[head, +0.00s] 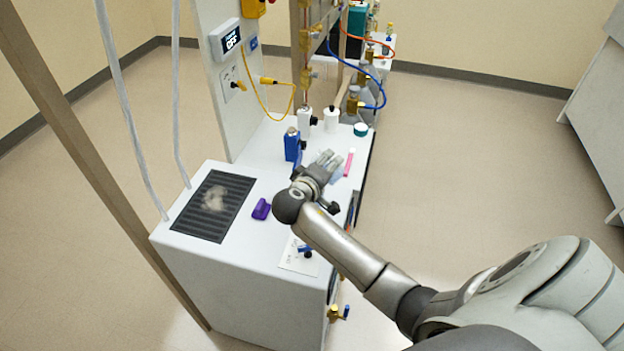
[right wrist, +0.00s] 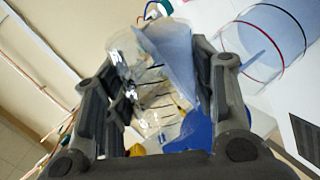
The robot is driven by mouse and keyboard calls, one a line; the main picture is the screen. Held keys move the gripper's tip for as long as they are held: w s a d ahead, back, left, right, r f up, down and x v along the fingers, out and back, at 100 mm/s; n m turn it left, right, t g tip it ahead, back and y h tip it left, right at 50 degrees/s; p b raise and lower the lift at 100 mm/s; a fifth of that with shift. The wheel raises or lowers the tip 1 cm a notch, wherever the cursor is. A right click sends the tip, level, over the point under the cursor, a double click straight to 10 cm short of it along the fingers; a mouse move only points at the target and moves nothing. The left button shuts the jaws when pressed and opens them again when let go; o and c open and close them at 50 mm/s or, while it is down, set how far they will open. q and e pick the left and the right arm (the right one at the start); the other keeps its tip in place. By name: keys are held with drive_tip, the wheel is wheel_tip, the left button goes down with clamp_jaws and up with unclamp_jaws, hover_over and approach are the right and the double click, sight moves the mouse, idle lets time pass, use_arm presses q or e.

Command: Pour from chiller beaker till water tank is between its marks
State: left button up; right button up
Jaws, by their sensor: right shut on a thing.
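My right gripper (head: 326,160) is over the white bench top, in the middle of the head view. In the right wrist view its two fingers (right wrist: 165,85) are shut around a clear beaker (right wrist: 150,110) with dark graduation lines. The beaker is tilted and holds pale blue liquid. A clear cylindrical tank (right wrist: 262,38), with a dark ring and a red ring, is at the upper right of the wrist view, beside the beaker. My left gripper is not in view.
A dark grille (head: 214,206) is at left. A display (head: 226,39) reads OFF. Open floor (head: 450,150) lies to the right.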

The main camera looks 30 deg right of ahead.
idle(0.6)
drive_tip(key=shift+r+n+g+p, duration=0.1)
drive_tip(key=shift+n+g+p, duration=0.2)
drive_tip(key=shift+p, duration=0.3)
idle(0.5)
drive_tip(key=shift+f+b, duration=0.65)
drive_tip(key=shift+b, duration=0.4)
drive_tip(key=m+t+b, duration=0.1)
drive_tip(key=r+m+t+b, duration=0.1)
drive_tip(key=m+b, duration=0.1)
drive_tip(key=shift+s, duration=0.15)
drive_tip(key=shift+r+m+t+b, duration=0.15)
drive_tip(key=shift+m+t+b, duration=0.15)
drive_tip(key=shift+b, duration=0.3)
drive_tip(key=shift+r+p, duration=0.3)
drive_tip(key=shift+r, duration=0.05)
drive_tip(key=shift+f+b, duration=0.4)
drive_tip(key=shift+b, duration=0.25)
drive_tip(key=s+f+m+t+b, duration=0.1)
drive_tip(key=m+b, duration=0.1)
drive_tip(key=b, duration=0.3)
drive_tip(key=s+d+f+m+t+b, duration=0.1)
drive_tip(key=s+m+b, duration=0.1)
drive_tip(key=b, duration=0.4)
drive_tip(key=s+d+f+m+t+b, duration=0.1)
drive_tip(key=m+b, duration=0.2)
drive_tip(key=b, duration=0.3)
drive_tip(key=shift+s+d+m+t+h, duration=0.1)
drive_tip(key=shift+s+m+t+h, duration=0.05)
drive_tip(key=shift+m+t+h, duration=0.2)
